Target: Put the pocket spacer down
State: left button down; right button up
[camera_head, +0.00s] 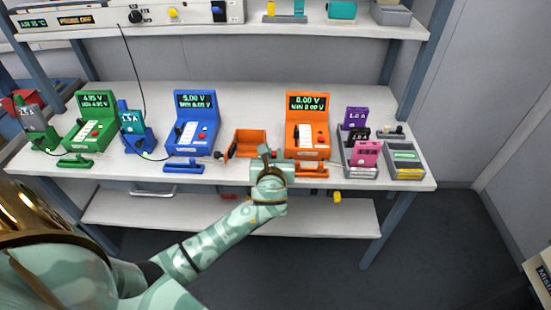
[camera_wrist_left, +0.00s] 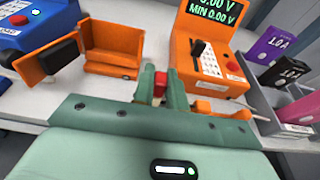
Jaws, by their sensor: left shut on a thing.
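My left gripper (camera_head: 265,157) is over the bench's front edge, between the orange pocket and the orange tester. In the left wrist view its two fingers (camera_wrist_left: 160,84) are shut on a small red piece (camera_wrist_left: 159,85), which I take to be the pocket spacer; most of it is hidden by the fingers. The open orange pocket (camera_head: 250,139) sits just beyond and left of the gripper, and also shows in the wrist view (camera_wrist_left: 112,48). The orange tester (camera_head: 307,130) stands to the right, reading 0.00 V. My right gripper is not in view.
The blue tester (camera_head: 195,125) and green tester (camera_head: 95,125) stand to the left. A grey tray (camera_head: 362,172) with purple, black and pink cells stands at right. A shelf (camera_head: 330,28) hangs above. The white bench (camera_head: 255,98) is clear behind the orange pocket.

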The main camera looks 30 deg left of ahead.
pick_arm(q)
jog(key=shift+r, duration=0.1)
jog(key=c, duration=1.4)
grip_release()
